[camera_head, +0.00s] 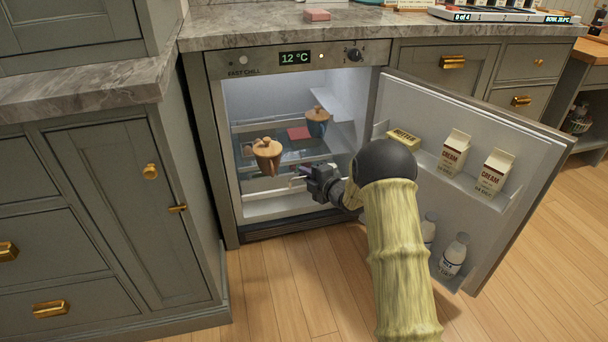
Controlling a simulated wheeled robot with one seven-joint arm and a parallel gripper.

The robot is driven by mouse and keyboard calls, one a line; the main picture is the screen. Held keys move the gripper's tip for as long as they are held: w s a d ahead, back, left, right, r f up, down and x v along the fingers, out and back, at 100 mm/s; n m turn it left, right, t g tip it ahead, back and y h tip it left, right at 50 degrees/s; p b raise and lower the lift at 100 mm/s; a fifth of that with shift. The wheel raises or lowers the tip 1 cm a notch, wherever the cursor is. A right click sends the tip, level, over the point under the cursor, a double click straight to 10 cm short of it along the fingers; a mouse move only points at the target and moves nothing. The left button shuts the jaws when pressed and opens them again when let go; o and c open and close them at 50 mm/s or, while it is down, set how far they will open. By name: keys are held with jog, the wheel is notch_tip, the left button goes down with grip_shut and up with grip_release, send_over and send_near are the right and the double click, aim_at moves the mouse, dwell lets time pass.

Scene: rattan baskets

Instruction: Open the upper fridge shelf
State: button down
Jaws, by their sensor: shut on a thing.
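The fridge (210,130) stands under the counter with its door (530,130) swung wide open to the right. Inside, the upper fridge shelf (252,186) shows a pale front edge. My gripper (298,174) is inside the fridge opening, right of the brown jar, shut at the shelf's front. The exact contact is small and partly hidden by the gripper. My arm covers part of the door and the opening's right side.
The door holds a butter pack (403,138), cream cartons (453,152) (494,173) and a milk bottle (453,255). A grey cabinet (130,220) stands close on the left. The wooden floor (285,285) before the fridge is clear. A pink block (317,15) lies on the counter.

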jog(key=shift+s+d+f, duration=0.1)
jog(key=shift+s, duration=0.1)
jog(key=c, duration=1.8)
grip_release()
jog(key=p+v, duration=0.5)
jog(key=v, duration=1.2)
jog(key=shift+s+d, duration=0.1)
jog(key=shift+s, duration=0.05)
